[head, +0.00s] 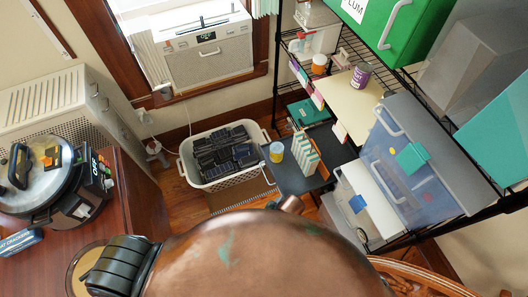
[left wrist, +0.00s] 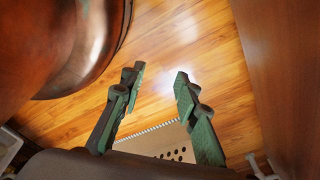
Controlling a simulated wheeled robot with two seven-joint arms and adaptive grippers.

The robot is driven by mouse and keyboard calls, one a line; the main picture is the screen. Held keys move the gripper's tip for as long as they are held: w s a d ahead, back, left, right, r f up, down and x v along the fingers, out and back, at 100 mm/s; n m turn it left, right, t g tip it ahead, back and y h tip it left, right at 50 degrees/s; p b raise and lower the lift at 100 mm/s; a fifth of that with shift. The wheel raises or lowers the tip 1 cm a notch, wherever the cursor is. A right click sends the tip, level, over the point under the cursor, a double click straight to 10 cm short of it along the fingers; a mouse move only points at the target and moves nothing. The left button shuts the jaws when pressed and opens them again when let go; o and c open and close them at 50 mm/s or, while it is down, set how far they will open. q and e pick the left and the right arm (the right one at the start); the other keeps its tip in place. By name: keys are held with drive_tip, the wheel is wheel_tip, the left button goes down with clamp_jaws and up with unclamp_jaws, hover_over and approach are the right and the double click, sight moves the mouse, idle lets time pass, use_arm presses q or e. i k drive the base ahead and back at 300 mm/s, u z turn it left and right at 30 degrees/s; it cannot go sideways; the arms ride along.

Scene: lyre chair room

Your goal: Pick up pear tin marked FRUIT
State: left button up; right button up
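A small tin with a yellow and blue side (head: 276,152) stands on a dark surface beside the white basket. Another tin, purple with a pale label (head: 361,75), stands on the wire shelf to the right. Both labels are too small to read, so I cannot tell which is the pear tin marked FRUIT. In the left wrist view my left gripper (left wrist: 159,75) has its two green fingers spread apart, with only wooden floor visible between them. No tin shows in that view. My right gripper is not in view.
A large copper-coloured rounded body (head: 260,255) fills the bottom centre. A striped box (head: 304,153) stands close to the yellow and blue tin. A white basket (head: 190,170) holds dark items. A pressure cooker (head: 45,180) sits on the left table. Wire shelving lines the right.

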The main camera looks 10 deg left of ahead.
sight(276, 148)
drive_tip(key=u, duration=1.1)
drive_tip(key=i, duration=1.4)
drive_tip(key=z, duration=2.2)
